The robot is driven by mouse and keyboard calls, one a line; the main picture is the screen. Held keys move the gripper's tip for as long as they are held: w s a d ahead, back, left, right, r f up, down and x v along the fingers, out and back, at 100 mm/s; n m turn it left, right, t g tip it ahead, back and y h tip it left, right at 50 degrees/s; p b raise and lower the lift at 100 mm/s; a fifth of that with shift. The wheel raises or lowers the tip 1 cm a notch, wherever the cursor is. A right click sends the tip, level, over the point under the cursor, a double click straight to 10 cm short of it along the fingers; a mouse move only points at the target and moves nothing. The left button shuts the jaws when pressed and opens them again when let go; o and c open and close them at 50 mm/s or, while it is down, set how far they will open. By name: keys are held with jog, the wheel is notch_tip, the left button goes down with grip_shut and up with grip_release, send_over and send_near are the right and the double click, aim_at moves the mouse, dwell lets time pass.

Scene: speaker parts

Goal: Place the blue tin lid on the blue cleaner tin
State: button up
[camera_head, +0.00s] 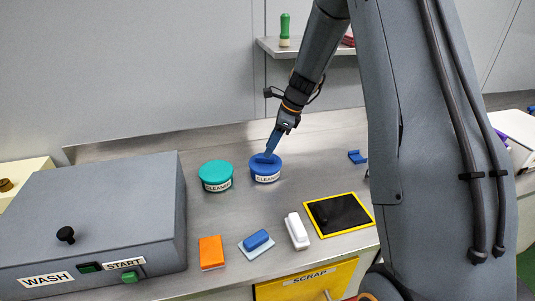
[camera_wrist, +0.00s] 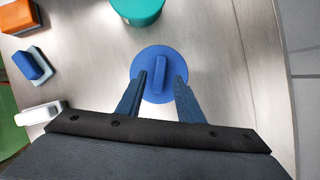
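The blue cleaner tin (camera_head: 265,177) stands upright on the metal counter, its white label facing front. The blue tin lid (camera_head: 262,158) is on top of it and looks level; whether it is fully seated I cannot tell. In the wrist view the lid (camera_wrist: 152,92) is a round disc with a raised bar grip. My gripper (camera_head: 267,153) points down at the lid from above. In the wrist view my gripper (camera_wrist: 161,76) is open, with one finger on each side of the bar and gaps between. The lid hides most of the tin in that view.
A teal cleaner tin (camera_head: 216,176) stands close by on the left. A grey wash box (camera_head: 95,215) fills the left side. An orange block (camera_head: 211,252), a blue-topped pad (camera_head: 256,241), a white brush (camera_head: 297,231) and a yellow-edged black mat (camera_head: 338,215) lie in front.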

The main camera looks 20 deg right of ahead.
jog(key=b+v, duration=0.2)
jog(key=v, duration=0.6)
jog(key=s+a+f+n+h, duration=0.2)
jog(key=s+n, duration=0.9)
jog(key=s, duration=0.3)
jog(key=s+a+f+n+h, duration=0.2)
jog(key=s+f+n, duration=0.1)
jog(key=s+n, duration=0.8)
jog(key=shift+s+a+f, duration=0.15)
jog(key=shift+s+a, duration=0.2)
jog(key=shift+s, duration=1.3)
